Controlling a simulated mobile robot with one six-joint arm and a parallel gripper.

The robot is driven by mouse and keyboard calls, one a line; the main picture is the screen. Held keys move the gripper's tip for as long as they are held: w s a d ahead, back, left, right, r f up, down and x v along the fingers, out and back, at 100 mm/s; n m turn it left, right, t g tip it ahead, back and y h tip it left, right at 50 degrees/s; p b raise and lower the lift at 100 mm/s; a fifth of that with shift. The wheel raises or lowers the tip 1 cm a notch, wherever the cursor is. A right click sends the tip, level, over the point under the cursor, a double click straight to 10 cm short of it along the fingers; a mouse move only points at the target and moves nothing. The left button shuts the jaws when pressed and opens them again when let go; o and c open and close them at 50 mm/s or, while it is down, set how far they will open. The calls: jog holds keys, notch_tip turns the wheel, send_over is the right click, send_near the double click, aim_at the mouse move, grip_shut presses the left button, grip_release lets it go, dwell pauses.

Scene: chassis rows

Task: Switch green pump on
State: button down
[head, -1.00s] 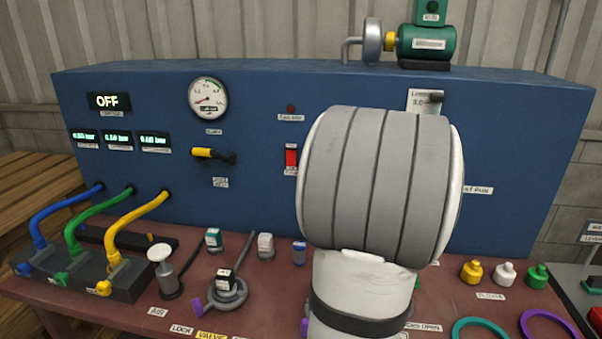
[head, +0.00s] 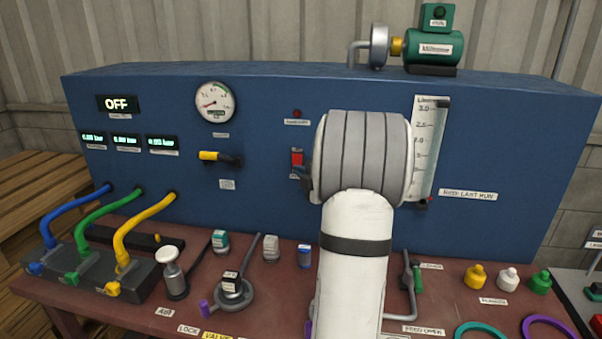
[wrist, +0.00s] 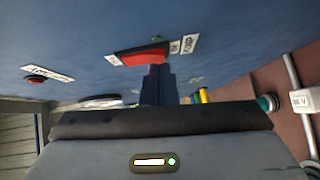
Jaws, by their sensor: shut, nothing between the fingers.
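The green pump (head: 434,46) stands on top of the blue panel, with a grey round housing and a yellow coupling. A red switch (head: 297,158) sits on the panel face below a small dark red lamp (head: 297,114). My gripper (head: 304,180) is shut and empty, at the lower part of the red switch, partly hidden by my wrist. In the wrist view the fingertips (wrist: 158,72) are right at the red switch (wrist: 140,54) and overlap its edge; I cannot tell whether they touch. The display (head: 116,104) reads OFF.
A yellow-handled valve (head: 220,158) and a gauge (head: 214,102) are left of the switch. A level tube (head: 430,145) is right of my wrist. Hoses, a hand pump (head: 173,272), small bottles and coloured caps stand on the red-brown bench (head: 255,300).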

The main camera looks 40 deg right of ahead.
jog(key=shift+f, duration=0.1)
jog(key=b, duration=0.3)
jog(key=shift+w+d+f, duration=0.1)
jog(key=shift+d+f, duration=0.05)
jog(key=shift+f, duration=0.2)
jog(key=s+a+b, duration=0.2)
jog(key=s+a, duration=0.1)
jog(key=s, duration=0.9)
jog(key=shift+s+a+f+b, duration=0.2)
jog(key=shift+a+f+b, duration=0.15)
jog(key=shift+a+b, duration=0.05)
